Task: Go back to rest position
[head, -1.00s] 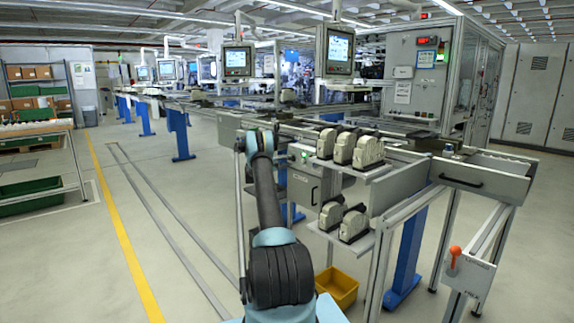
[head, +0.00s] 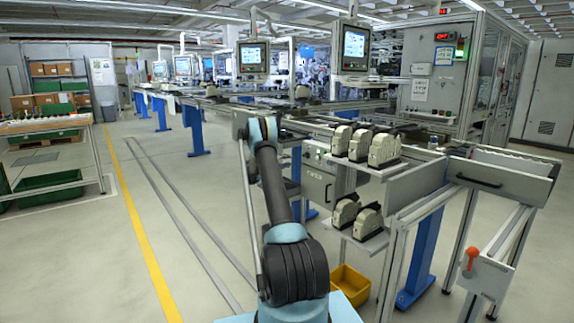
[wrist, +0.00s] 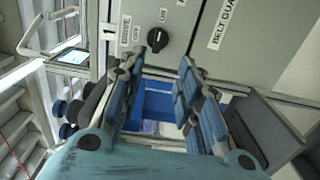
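My gripper (wrist: 162,72) is open in the wrist view. Its two blue-padded fingers stand apart with nothing held between them. Beyond them is a grey cabinet (wrist: 240,40) with a black rotary knob (wrist: 157,40) and printed labels. A blue surface (wrist: 155,105) shows through the gap between the fingers. In the head view my arm reaches forward from the bottom middle, and the gripper itself is hidden behind it.
A two-level shelf (head: 372,172) with several beige-and-black parts (head: 384,149) stands right of my arm. A yellow bin (head: 350,288) lies on the floor below. A conveyor frame (head: 500,180) with a red-orange knob (head: 473,255) is at right. Open floor lies left, around the yellow line (head: 145,220).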

